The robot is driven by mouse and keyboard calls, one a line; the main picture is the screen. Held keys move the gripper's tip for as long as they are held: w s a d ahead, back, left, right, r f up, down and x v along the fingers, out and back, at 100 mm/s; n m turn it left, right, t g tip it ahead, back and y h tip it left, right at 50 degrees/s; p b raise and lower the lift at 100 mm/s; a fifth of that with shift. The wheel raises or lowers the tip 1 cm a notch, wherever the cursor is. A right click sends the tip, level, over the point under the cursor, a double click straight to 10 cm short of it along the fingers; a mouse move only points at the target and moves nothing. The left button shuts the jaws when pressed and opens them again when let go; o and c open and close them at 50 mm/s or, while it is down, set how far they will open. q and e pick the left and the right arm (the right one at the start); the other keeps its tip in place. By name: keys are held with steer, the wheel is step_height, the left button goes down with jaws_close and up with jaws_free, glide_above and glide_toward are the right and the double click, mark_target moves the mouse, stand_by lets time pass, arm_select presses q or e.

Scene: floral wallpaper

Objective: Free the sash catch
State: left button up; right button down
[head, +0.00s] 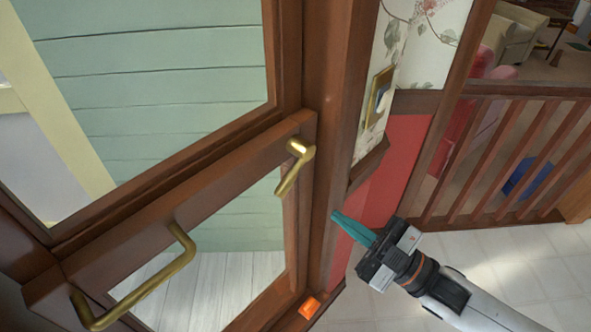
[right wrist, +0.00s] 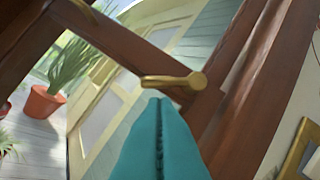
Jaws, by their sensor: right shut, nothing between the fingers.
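A brass catch (head: 297,165) with a bent lever sits on the brown wooden sash (head: 180,215), near its right end beside the frame post. In the head view its lever points down and left. A larger brass pull handle (head: 150,280) is on the same sash, lower left. My right gripper (head: 336,214) has teal fingers, shut and empty, to the right of and below the catch. In the right wrist view the closed fingertips (right wrist: 158,102) are just below the catch lever (right wrist: 170,81) in the picture; the head view shows them apart. My left gripper is not in view.
The brown frame post (head: 345,100) stands between the sash and the wall. A brass switch plate (head: 379,96) is on the floral wall. An orange object (head: 309,307) lies low by the frame. A wooden railing (head: 510,150) stands at right. A potted plant (right wrist: 45,102) is beyond the glass.

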mark_target(287, 185)
steer(key=s+a+r+n+g+y, duration=0.2)
steer(key=s+r, duration=0.1)
steer(key=r, duration=0.2)
steer(key=p+x, duration=0.4)
steer(key=x, duration=0.5)
steer(key=shift+w+r, duration=0.1)
steer(key=shift+r, duration=0.1)
steer(key=f, duration=0.1)
steer(key=w+f, duration=0.1)
steer(key=w+d+f, duration=0.1)
steer(key=shift+f, duration=0.4)
